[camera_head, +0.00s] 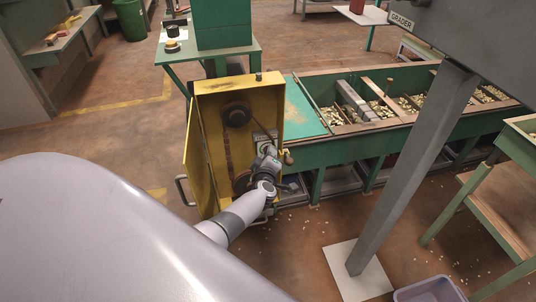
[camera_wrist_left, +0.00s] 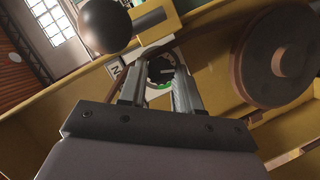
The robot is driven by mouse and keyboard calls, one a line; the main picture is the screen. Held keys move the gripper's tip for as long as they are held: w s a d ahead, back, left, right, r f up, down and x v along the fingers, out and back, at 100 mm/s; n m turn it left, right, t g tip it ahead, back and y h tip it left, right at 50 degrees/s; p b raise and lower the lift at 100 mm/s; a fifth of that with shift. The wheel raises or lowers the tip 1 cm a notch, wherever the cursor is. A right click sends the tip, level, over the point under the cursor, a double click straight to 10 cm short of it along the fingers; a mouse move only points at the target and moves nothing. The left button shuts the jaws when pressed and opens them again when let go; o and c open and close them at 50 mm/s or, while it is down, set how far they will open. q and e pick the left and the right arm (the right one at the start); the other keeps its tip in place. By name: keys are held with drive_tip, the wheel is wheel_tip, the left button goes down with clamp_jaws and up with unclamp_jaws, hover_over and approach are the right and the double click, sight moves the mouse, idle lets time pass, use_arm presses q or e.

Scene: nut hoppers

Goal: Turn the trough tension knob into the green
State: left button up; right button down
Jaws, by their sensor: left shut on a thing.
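The tension knob (camera_wrist_left: 161,68) is dark and round, on a pale dial plate with a green band (camera_wrist_left: 161,86) along its lower edge in the left wrist view. My left gripper (camera_wrist_left: 157,88) has its two fingers on either side of the knob, shut on it. In the head view my left gripper (camera_head: 268,152) reaches into the open yellow housing (camera_head: 212,100), in front of the dial plate (camera_head: 263,141), and hides most of the knob. Where the knob's pointer stands I cannot tell. My right gripper is not in view.
A dark ball (camera_wrist_left: 107,26) is close to my left finger in the wrist view. The green trough (camera_head: 350,140) with nuts runs right. A grey post (camera_head: 415,170) stands at right.

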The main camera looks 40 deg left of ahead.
use_arm(q)
drive_tip(key=o, duration=1.1)
drive_tip(key=shift+c, duration=0.2)
drive_tip(key=p+v, duration=0.4)
drive_tip(key=v, duration=0.3)
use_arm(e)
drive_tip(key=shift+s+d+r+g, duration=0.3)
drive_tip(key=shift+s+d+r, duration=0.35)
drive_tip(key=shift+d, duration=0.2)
use_arm(q)
drive_tip(key=shift+s+d, duration=0.1)
drive_tip(key=shift+s, duration=0.05)
